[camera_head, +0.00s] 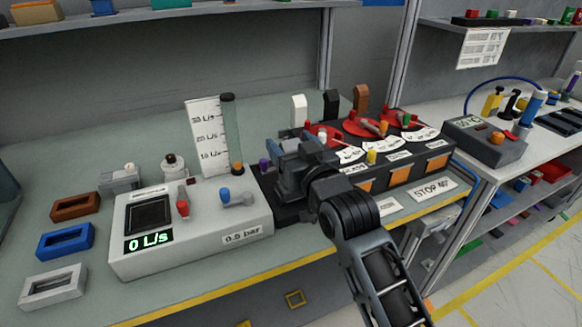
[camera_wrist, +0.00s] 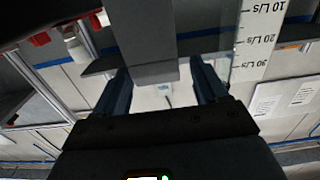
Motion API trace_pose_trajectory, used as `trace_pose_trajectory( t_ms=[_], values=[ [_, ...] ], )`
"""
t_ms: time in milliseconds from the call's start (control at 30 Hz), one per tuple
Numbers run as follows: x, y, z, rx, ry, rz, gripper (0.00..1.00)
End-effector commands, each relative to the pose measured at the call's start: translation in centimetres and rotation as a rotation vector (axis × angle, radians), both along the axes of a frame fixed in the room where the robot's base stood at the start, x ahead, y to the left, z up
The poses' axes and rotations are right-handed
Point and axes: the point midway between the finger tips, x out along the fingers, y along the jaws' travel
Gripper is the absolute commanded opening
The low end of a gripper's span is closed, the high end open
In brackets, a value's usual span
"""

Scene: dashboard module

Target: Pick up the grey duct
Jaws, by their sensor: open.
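In the wrist view a plain grey upright block (camera_wrist: 148,45), which looks like the grey duct, stands in front of the jaws. Its end shows between my two fingers, with a gap on each side. My gripper (camera_wrist: 161,74) is open. I cannot tell how deep the block lies between the fingers. In the head view my gripper (camera_head: 293,165) hovers over the dark console, and its fingers are hard to make out. Behind it stand a pale upright duct (camera_head: 299,108), a black one (camera_head: 331,105) and a brown one (camera_head: 361,98). Their lower parts are partly hidden.
The flow-meter box (camera_head: 190,235) and the scale board (camera_head: 208,135) with its tube stand left of my gripper. Red dials (camera_head: 362,127) and knobs lie to its right. Brown (camera_head: 75,206), blue (camera_head: 65,241) and pale (camera_head: 53,287) hollow blocks lie far left.

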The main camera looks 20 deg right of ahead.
Motion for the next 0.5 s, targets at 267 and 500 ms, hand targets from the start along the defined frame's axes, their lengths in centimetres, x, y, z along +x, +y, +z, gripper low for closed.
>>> trace_pose_trajectory(
  t_ms=[267, 500],
  values=[
    [2.0, 0.0, 0.0, 0.001, 0.000, 0.000, 0.72],
    [2.0, 0.0, -0.1, 0.001, 0.000, 0.000, 0.65]
  ],
)
